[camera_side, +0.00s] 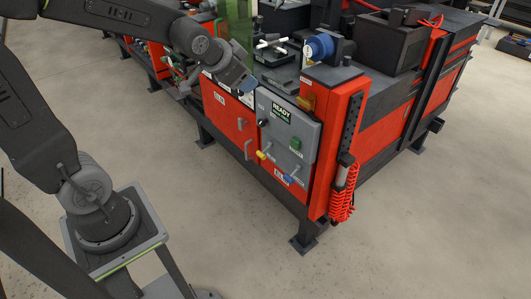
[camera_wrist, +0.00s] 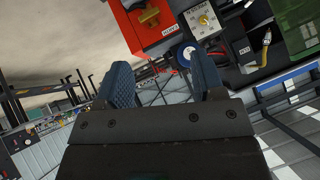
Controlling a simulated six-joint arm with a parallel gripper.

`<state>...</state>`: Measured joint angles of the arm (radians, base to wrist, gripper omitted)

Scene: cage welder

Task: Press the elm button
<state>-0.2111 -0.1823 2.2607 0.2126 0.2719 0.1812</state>
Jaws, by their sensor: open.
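No button clearly marked elm can be made out; the small labels are too blurred to read surely. In the side view, the grey control panel (camera_side: 288,135) on the red machine carries a green button (camera_side: 296,143), a black knob (camera_side: 263,123), a yellow-tipped handle (camera_side: 263,155) and a blue-tipped handle (camera_side: 288,179). My gripper (camera_side: 247,85) is above and left of this panel, near the top of the red front, touching nothing that I can tell. In the wrist view, my gripper (camera_wrist: 164,80) has its two blue fingers spread apart, with nothing held between them.
The wrist view shows a red box with an orange knob (camera_wrist: 149,17), a pale dial plate (camera_wrist: 204,20) and a yellow fitting (camera_wrist: 267,38) beyond the fingers. In the side view, a blue connector (camera_side: 320,46) and red coiled hose (camera_side: 341,205) stick out. Floor in front is clear.

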